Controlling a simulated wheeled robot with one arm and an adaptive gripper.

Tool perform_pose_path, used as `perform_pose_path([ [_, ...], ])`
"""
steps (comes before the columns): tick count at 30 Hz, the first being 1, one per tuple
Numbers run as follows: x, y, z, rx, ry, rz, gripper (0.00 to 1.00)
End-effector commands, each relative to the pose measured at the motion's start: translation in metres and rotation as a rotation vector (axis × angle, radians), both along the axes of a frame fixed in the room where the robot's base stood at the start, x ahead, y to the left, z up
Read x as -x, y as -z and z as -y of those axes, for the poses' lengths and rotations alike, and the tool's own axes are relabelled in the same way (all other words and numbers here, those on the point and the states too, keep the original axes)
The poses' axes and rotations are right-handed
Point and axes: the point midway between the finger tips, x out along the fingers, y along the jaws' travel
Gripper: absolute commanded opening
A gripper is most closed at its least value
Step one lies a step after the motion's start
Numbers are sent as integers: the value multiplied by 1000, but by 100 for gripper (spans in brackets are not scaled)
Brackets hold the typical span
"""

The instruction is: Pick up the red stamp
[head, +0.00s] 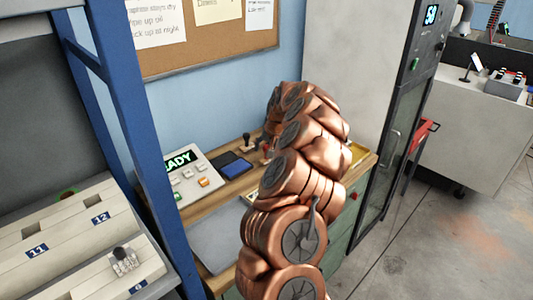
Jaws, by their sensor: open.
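A small red stamp (266,149) appears to stand on the wooden bench (220,255), close against the left side of my copper arm. Only a small part of it shows, so its full shape is unclear. A dark-handled stamp (247,143) stands just to its left. My arm rises from the bottom of the head view and bends over the bench's far part. My gripper cannot be made out; the arm links hide that area.
A grey sheet (213,241) lies nearer. A blue post (128,130) and a slotted rack (75,240) stand left. A yellow tray (358,156) shows right. Floor is open at right.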

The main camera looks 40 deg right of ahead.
Motion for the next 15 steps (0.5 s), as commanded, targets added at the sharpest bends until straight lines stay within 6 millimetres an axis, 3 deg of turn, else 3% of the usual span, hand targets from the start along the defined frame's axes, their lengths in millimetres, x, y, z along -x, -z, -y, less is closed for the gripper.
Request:
perform_pose_path([
  [10, -4, 10, 0, 1, -2, -2, 61],
  [15, -4, 9, 0, 1, -2, -2, 44],
])
